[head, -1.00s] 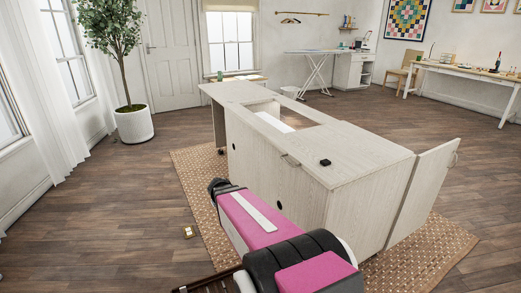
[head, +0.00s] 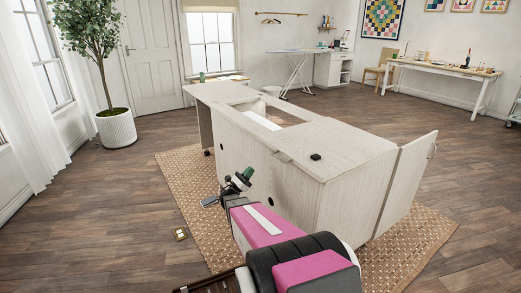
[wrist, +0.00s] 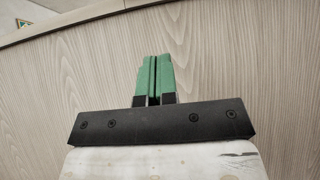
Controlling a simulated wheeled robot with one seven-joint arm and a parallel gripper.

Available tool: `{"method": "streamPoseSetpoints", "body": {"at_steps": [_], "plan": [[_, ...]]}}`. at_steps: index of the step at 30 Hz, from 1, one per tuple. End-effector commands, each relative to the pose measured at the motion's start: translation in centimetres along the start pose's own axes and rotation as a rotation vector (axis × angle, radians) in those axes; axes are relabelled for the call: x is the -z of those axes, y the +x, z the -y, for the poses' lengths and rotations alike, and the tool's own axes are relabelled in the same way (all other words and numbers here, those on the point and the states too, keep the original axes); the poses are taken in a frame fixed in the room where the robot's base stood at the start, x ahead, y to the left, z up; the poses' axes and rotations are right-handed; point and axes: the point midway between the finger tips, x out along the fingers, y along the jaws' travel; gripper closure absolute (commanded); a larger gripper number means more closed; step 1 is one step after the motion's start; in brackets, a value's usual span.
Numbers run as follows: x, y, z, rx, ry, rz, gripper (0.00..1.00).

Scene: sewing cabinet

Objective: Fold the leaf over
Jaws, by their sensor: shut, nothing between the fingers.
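The pale wood sewing cabinet (head: 300,200) stands on a woven rug. Its top has an open well, and a flat top panel (head: 325,150) lies to the right of the well. An upright panel with a handle (head: 405,185) stands out at the right end. I cannot tell which panel is the leaf. My gripper (head: 243,178) is at the cabinet's front, left of the handle and below the top edge. In the wrist view, its green fingers (wrist: 153,78) are shut and empty, facing the wood front.
A small black object (head: 315,157) lies on the cabinet top. A potted tree (head: 116,128) stands at the left. Open floor lies left and right of the rug.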

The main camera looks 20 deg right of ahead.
Motion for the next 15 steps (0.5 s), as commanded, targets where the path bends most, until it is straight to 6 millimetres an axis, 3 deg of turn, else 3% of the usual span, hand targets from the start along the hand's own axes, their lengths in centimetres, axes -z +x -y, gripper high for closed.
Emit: {"method": "streamPoseSetpoints", "body": {"at_steps": [7, 15], "plan": [[-0.3, 1.1, -0.4, -0.013, -0.013, 0.039, 1.0], [-0.5, 5.8, -0.4, -0.012, -0.012, 0.038, 1.0]]}}
